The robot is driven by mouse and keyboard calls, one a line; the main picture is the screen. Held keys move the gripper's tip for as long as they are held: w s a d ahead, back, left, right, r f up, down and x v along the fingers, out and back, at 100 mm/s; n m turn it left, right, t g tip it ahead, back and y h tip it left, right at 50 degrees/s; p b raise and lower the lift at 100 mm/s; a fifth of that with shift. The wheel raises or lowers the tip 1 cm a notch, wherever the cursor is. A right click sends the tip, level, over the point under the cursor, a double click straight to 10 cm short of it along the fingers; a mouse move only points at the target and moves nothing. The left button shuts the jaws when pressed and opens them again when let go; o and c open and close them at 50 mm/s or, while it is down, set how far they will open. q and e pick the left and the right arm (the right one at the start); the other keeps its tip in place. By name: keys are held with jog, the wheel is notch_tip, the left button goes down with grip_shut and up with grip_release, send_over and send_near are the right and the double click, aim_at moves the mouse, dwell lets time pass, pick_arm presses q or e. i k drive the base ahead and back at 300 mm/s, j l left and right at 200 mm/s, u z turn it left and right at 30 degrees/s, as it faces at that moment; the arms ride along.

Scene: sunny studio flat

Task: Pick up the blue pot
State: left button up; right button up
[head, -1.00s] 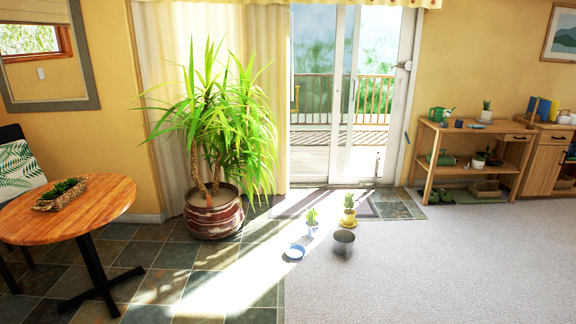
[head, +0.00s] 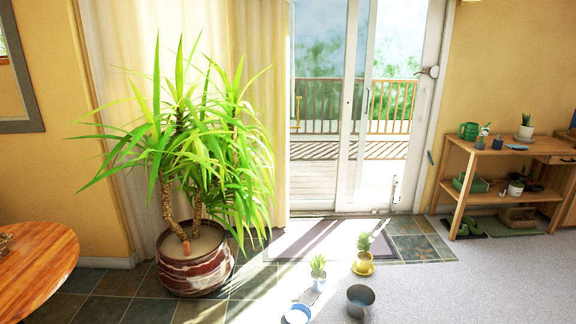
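Near the bottom centre of the head view, a pale blue-white pot (head: 319,284) with a small green plant stands on the floor in bright sunlight; the glare washes out its colour. A round, shallow blue dish (head: 297,315) lies in front of it, partly cut off by the lower frame edge. A small dark blue pot (head: 497,143) also stands on the wooden shelf at the right. I cannot tell for certain which of these is the blue pot. Neither of my grippers is in view.
A yellow pot with a plant (head: 363,268) and a dark grey pot (head: 360,303) stand close by on the right. A large potted plant (head: 195,272) stands left. A wooden table (head: 40,265) is at far left. Carpet (head: 440,295) is clear at right.

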aim_at(319, 276)
jog(key=i, duration=1.85)
